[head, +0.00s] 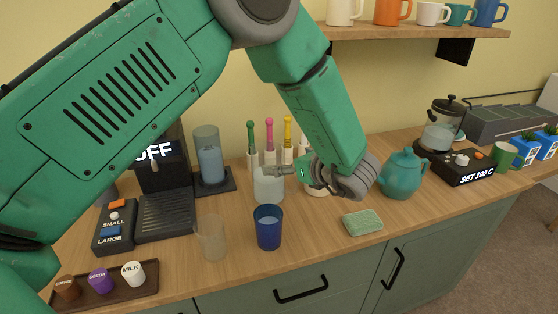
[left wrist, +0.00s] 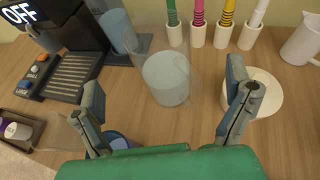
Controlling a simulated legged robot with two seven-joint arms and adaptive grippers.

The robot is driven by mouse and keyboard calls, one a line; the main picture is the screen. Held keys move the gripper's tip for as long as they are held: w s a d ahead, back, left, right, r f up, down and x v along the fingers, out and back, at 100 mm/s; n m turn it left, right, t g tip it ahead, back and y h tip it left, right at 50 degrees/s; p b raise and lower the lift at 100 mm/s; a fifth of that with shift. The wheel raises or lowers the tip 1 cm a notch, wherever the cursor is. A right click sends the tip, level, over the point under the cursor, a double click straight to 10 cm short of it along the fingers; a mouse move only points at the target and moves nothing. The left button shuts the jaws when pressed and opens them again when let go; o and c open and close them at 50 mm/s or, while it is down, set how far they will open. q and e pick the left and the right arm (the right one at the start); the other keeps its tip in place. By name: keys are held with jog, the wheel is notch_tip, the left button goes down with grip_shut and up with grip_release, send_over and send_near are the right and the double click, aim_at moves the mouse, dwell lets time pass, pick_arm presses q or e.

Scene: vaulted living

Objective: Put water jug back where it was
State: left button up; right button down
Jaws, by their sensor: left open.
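A clear jug (head: 268,186) with water in it stands upright on the wooden counter; I take it to be the water jug. My left gripper (head: 286,171) is at its right side in the head view, with the arm reaching over from the left. In the left wrist view the jug (left wrist: 166,80) appears ahead of and between the two spread fingers of my left gripper (left wrist: 165,90). The gripper is open and holds nothing. A round white disc (left wrist: 266,96) lies beside the right finger, partly hidden by it. My right gripper is not in view.
A dark blue cup (head: 268,229) and a clear glass (head: 211,240) stand in front of the jug. A tall water container (head: 208,158) is behind left, by the coffee machine (head: 160,180). A green sponge (head: 362,222) and teal teapot (head: 401,175) are at right. Colored-handled utensils stand behind.

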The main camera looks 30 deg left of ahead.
pick_arm(q)
jog(key=shift+v, duration=2.3)
jog(key=shift+f, duration=0.1)
